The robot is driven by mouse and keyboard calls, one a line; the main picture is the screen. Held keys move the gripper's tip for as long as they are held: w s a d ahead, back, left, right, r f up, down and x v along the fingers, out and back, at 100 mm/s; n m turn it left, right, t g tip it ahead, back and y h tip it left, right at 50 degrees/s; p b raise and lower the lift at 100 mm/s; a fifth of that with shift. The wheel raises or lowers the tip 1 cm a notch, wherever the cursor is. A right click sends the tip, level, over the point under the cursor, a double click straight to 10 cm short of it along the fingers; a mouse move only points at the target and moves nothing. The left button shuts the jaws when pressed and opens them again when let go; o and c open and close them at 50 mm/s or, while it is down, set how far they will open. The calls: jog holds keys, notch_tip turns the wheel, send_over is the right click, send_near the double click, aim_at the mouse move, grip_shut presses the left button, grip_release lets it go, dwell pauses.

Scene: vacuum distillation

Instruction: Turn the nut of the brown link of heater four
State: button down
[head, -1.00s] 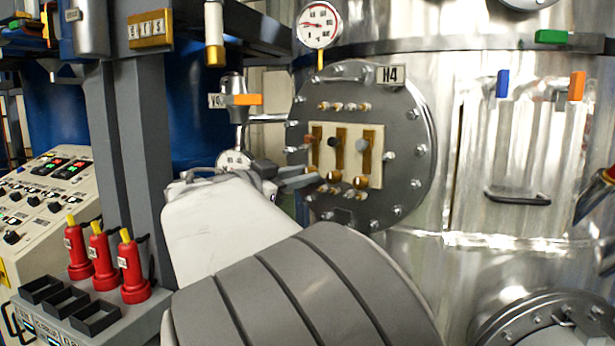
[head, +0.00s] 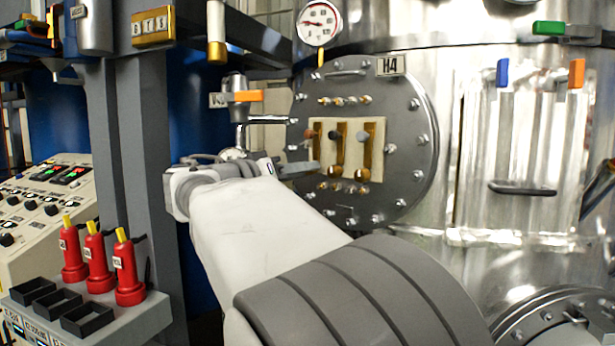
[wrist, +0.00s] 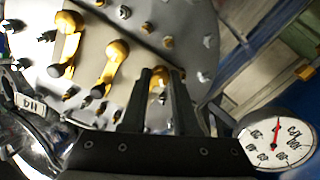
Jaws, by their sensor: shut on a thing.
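The round heater flange (head: 410,185), labelled H4 (head: 389,66), carries three brass links side by side on a cream plate, with brown (head: 309,135), black (head: 334,134) and grey knobs on top. My gripper (head: 312,168) reaches the lower end of the leftmost, brown link and covers its nut in the head view. In the wrist view my gripper (wrist: 160,78) has its two dark fingers on either side of a brass nut (wrist: 158,75), shut on it. The other two links (wrist: 112,58) lie left of the fingers there, free.
Small studs (head: 345,100) and flange bolts surround the links closely. A valve with an orange handle (head: 248,96) and a pipe stand just left of the flange. A dial gauge (wrist: 275,143) is close to my fingers in the wrist view.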

jog(key=shift+r+n+p, duration=0.1)
jog(key=shift+n+p, duration=5.85)
jog(key=shift+n, duration=4.65)
jog(key=c, duration=0.7)
grip_release()
jog(key=shift+o, duration=0.2)
jog(key=shift+s, duration=0.1)
jog(key=b+v, duration=0.1)
jog(key=v, duration=1.6)
jog(key=shift+b, duration=0.4)
